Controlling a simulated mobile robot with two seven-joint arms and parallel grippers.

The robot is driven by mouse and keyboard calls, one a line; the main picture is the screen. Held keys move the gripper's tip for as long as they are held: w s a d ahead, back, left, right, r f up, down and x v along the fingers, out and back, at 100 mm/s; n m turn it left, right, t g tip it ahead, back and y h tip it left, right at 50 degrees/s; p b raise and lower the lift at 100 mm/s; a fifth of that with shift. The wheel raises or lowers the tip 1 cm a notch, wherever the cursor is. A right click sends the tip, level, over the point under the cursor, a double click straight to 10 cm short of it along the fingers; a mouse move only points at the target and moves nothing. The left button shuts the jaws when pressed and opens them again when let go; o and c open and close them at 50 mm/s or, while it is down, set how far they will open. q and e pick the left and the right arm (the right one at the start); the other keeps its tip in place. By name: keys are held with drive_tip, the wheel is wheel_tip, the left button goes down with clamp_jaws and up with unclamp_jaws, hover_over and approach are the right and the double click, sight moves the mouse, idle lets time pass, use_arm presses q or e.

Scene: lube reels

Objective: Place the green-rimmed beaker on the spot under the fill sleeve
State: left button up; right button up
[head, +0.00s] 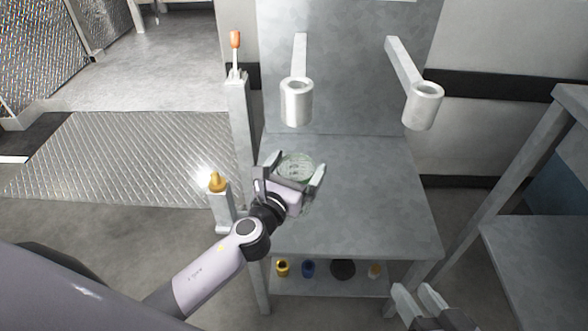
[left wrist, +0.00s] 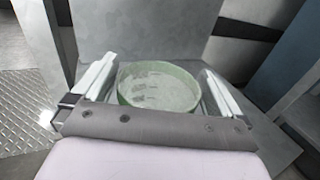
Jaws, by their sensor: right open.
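The green-rimmed beaker (head: 295,165) is a wide, clear vessel over the left part of the grey bench. My left gripper (head: 291,175) has one finger on each side of it, close against its wall. In the left wrist view the beaker (left wrist: 158,86) sits between both fingers, and its inside looks empty. I cannot tell whether its base touches the bench. Two fill sleeves hang from arms on the back panel: the left sleeve (head: 296,104) and the right sleeve (head: 423,106). My right gripper (head: 425,300) is open and empty at the lower right.
The bench top (head: 385,205) is bare to the right of the beaker. A post with an orange-tipped lever (head: 235,40) and a short post with a brass knob (head: 217,182) stand at its left. Several small items lie on the lower shelf (head: 325,287). Another table stands at right.

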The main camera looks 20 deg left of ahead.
use_arm(q)
drive_tip(key=shift+r, duration=0.25)
drive_tip(key=s+a+f+n+g, duration=0.2)
drive_tip(key=s+n, duration=1.2)
drive_tip(key=s+d+n+g+h, duration=0.2)
drive_tip(key=s+d+n, duration=0.1)
drive_tip(key=n, duration=0.7)
drive_tip(key=s+d+n+g+h, duration=0.1)
drive_tip(key=s+d+n+g, duration=0.1)
drive_tip(key=n, duration=0.8)
drive_tip(key=shift+s+d+f+n+h+p, duration=0.15)
drive_tip(key=shift+s+d+n+h+p, duration=0.2)
drive_tip(key=shift+s+d, duration=0.25)
